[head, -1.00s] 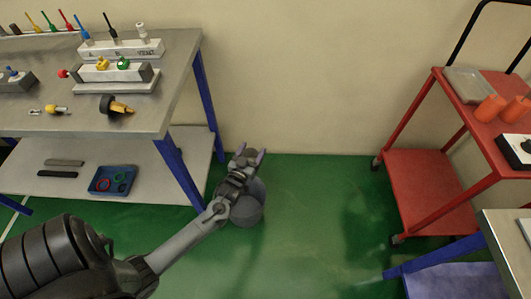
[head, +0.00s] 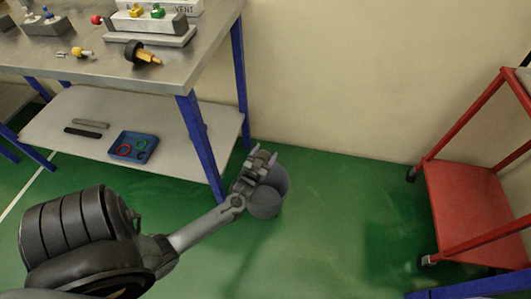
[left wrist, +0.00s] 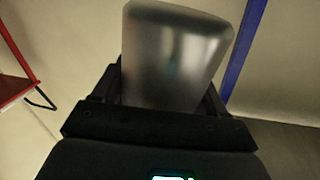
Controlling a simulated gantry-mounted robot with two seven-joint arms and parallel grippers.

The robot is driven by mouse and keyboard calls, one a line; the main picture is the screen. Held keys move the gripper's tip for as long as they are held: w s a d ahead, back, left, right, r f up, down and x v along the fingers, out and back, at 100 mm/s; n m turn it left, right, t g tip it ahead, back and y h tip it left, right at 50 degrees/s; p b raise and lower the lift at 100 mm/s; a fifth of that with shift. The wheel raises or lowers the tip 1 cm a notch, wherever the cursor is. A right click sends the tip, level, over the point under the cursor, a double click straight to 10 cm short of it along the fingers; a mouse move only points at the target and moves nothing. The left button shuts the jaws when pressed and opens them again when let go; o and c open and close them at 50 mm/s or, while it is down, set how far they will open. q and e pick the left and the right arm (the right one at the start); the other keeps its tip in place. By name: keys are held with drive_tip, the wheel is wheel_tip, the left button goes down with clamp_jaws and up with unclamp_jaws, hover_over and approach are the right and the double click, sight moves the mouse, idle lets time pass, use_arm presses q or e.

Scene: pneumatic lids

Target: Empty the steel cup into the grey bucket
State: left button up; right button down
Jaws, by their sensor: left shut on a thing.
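The steel cup (left wrist: 175,60) is a smooth grey metal vessel in the left wrist view, between the fingers of my left gripper (left wrist: 165,95). It leans slightly there, and its contents cannot be seen. In the head view my left gripper (head: 260,163) is over the grey bucket (head: 268,203), in front of its upper part. I cannot make out the cup in the head view. The bucket stands on the green floor beside the workbench leg; its inside is mostly hidden by the gripper. My right gripper is out of view.
A steel workbench (head: 200,62) with blue legs and fittings on top stands at the left. Its lower shelf (head: 195,130) holds a blue tray (head: 133,158). A red cart (head: 465,205) stands at the right. The floor between bucket and cart is clear.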

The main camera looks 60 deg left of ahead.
sight(265, 161)
use_arm(q)
wheel_tip(265, 161, down, 5)
drive_tip(key=m+b, duration=0.1)
drive_tip(key=m, duration=0.1)
drive_tip(key=m+g+b, duration=0.1)
drive_tip(key=m, duration=0.1)
drive_tip(key=shift+s+a+r+b, duration=0.1)
drive_tip(key=shift+r+b, duration=0.1)
drive_tip(key=shift+b, duration=0.1)
drive_tip(key=shift+f+m+g+b, duration=0.5)
drive_tip(key=shift+f+m, duration=0.3)
drive_tip(key=shift+m, duration=0.4)
drive_tip(key=m, duration=0.1)
drive_tip(key=f+m+g+p, duration=0.1)
drive_tip(key=m, duration=0.1)
drive_tip(key=m+y, duration=0.1)
drive_tip(key=m, duration=0.1)
drive_tip(key=shift+s+a+f+g, duration=0.15)
drive_tip(key=shift+f+g, duration=0.1)
drive_tip(key=shift+g, duration=0.15)
drive_tip(key=shift+m+p, duration=0.65)
drive_tip(key=shift+m, duration=0.25)
drive_tip(key=shift+f+m+g+y+p, duration=0.2)
drive_tip(key=shift+m+g+y+p, duration=0.15)
drive_tip(key=shift+m, duration=0.55)
idle(0.7)
